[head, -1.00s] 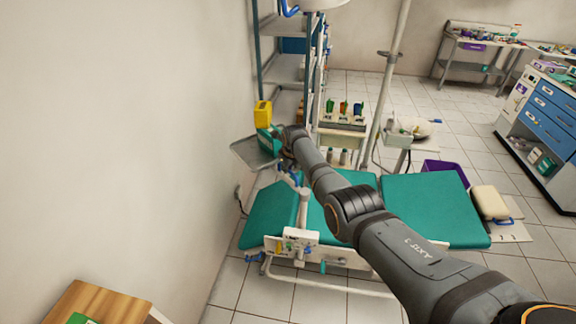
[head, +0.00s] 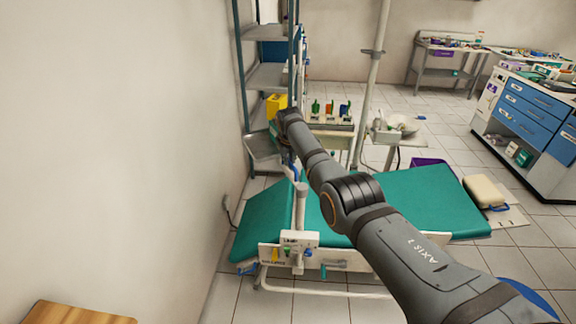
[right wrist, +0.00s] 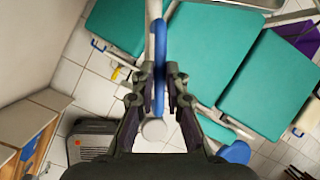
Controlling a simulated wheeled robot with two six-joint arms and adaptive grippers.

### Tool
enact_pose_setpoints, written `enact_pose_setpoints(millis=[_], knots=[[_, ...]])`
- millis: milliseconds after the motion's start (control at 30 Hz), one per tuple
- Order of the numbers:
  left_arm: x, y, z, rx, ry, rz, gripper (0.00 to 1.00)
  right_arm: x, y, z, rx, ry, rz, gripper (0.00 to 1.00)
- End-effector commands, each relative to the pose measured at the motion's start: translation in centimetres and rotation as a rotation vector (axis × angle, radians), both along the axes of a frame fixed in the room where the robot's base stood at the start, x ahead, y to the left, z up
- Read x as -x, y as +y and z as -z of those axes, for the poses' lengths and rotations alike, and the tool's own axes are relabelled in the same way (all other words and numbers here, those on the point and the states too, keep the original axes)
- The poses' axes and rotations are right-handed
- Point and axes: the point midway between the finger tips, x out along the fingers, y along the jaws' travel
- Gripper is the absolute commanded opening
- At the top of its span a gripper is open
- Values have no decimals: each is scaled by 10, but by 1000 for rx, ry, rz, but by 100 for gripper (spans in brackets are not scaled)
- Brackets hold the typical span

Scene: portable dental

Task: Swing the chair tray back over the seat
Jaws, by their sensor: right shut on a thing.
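The chair tray (head: 262,150) is a grey metal tray at the left, beside the wall and beyond the teal seat (head: 385,205). A yellow container (head: 277,104) and a dark green box partly show by the tray, behind my arm. My right gripper (right wrist: 160,78) is shut on a blue upright handle (right wrist: 159,45). In the head view my wrist hides the fingers, and part of the blue handle (head: 293,170) shows below it, by a white post (head: 300,215) at the chair's side. My left gripper is not in view.
A metal shelf rack (head: 268,78) stands behind the tray. A pale pole (head: 372,80) and a small side table with coloured items (head: 332,112) stand beyond the chair. A wooden cabinet (head: 75,313) is at the lower left. Tiled floor is open at the right.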

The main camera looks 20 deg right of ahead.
Motion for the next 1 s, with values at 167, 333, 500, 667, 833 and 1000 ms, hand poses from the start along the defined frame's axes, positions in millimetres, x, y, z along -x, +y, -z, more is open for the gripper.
enact_pose_setpoints(millis=[167,333,500,667,833,1000], knots=[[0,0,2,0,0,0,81,0,-1,-1,0,0,5,0],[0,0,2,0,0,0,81,0,-1,-1,0,1,5,0],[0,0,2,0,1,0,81,0,-1,-1,1,1,4,21],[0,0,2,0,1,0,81,0,-1,0,1,1,4,36],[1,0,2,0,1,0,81,0,-1,0,0,1,3,36],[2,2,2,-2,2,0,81,1,0,-3,0,1,3,36]])
